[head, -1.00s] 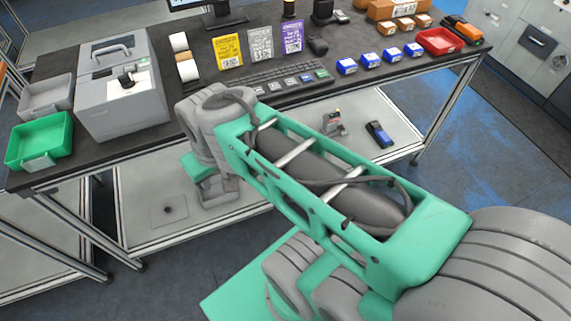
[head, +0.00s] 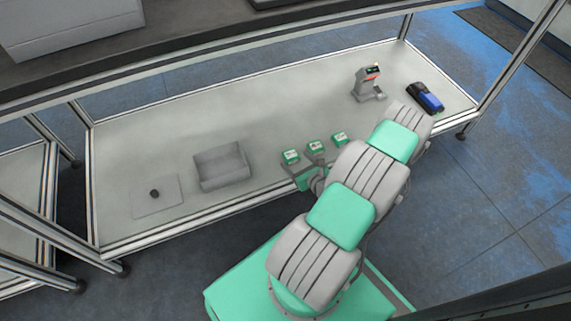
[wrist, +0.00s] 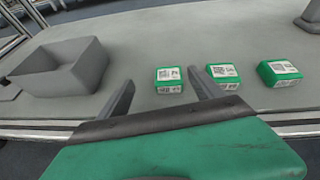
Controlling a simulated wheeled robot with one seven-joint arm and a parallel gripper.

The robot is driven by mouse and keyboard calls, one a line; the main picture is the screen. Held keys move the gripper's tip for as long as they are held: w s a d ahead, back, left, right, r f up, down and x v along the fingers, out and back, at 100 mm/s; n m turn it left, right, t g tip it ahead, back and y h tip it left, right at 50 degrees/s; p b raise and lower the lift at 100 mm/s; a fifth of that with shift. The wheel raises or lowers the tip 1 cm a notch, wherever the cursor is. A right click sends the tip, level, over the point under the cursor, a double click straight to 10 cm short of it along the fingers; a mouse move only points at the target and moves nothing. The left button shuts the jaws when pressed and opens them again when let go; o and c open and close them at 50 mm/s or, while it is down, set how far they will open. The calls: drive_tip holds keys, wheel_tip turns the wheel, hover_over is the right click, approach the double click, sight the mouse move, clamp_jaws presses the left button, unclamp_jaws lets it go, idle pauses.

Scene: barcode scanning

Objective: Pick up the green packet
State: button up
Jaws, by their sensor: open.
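Three small green packets with white labels stand in a row on the lower shelf: a left packet (head: 291,156), a middle packet (head: 315,147) and a right packet (head: 340,138). The wrist view shows the left packet (wrist: 168,81), the middle packet (wrist: 223,76) and the right packet (wrist: 279,73). My gripper (wrist: 162,80) is open and empty. In the wrist view the left packet appears between its fingertips, and the middle packet lies just right of the right finger. In the head view my arm partly hides my gripper, low at the shelf's front edge.
A grey open bin (head: 221,167) stands left of the packets, also in the wrist view (wrist: 59,69). A grey scanner stand (head: 369,84) and a blue-black device (head: 425,98) are at the shelf's right. The shelf's middle is clear.

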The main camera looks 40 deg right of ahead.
sight(292, 157)
drive_tip(key=f+m, duration=0.1)
drive_tip(key=d+f+h, duration=0.1)
drive_tip(key=shift+f+m+b, duration=0.3)
drive_tip(key=shift+m, duration=0.1)
drive_tip(key=b+x, duration=0.3)
drive_tip(key=x, duration=0.3)
drive_tip(key=shift+w+f, duration=0.2)
drive_tip(key=shift+r, duration=0.1)
drive_tip(key=c, duration=1.6)
